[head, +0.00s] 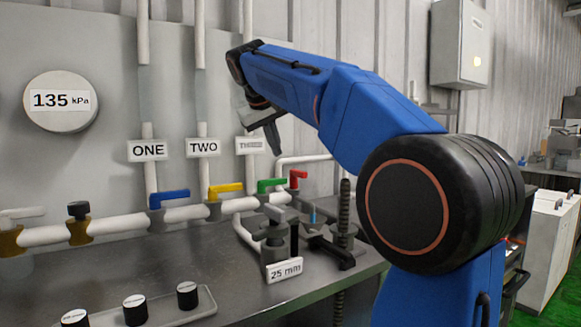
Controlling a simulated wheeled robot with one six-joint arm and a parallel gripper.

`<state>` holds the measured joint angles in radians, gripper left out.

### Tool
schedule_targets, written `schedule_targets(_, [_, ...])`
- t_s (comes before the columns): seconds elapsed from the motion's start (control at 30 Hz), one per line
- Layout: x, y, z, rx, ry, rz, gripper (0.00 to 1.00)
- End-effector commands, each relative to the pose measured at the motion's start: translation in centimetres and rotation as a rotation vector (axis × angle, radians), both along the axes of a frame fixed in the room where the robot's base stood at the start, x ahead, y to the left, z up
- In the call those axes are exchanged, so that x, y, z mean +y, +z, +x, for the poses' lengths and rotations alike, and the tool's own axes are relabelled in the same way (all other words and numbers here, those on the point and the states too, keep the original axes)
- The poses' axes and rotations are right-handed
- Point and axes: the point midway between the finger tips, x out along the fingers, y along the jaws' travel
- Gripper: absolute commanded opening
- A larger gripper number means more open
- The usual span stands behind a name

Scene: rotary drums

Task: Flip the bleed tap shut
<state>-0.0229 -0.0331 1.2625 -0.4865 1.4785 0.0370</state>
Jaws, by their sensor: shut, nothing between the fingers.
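No label reading "bleed" is visible, so I cannot tell for certain which tap is the bleed tap. A small tap with a red handle (298,175) stands at the right end of the row, by a white branch pipe. Left of it are taps with a green lever (270,185), a yellow lever (226,188) and a blue lever (169,198), each lying roughly along the white pipe. My gripper (274,142) is shut and empty, pointing down above the green and red handles, apart from them. Part of the THREE label is hidden behind it.
A gauge (60,101) reads 135 kPa. A black-knobbed valve (78,210) sits on the pipe at left. A clamp-like fixture marked 25 mm (284,270) and a threaded post (344,215) stand below the taps. Several black knobs (135,310) line the bench front.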

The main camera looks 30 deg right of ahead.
Motion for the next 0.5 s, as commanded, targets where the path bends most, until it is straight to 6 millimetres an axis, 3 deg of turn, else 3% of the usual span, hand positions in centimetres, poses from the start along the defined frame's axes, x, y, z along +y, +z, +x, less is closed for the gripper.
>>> schedule_targets(0.17, [-0.7, -1.2, 0.5, 0.003, -0.002, 0.0, 0.0])
schedule_targets(0.5, [-3.4, -5.8, 2.8, 0.003, -0.002, 0.0, 0.0])
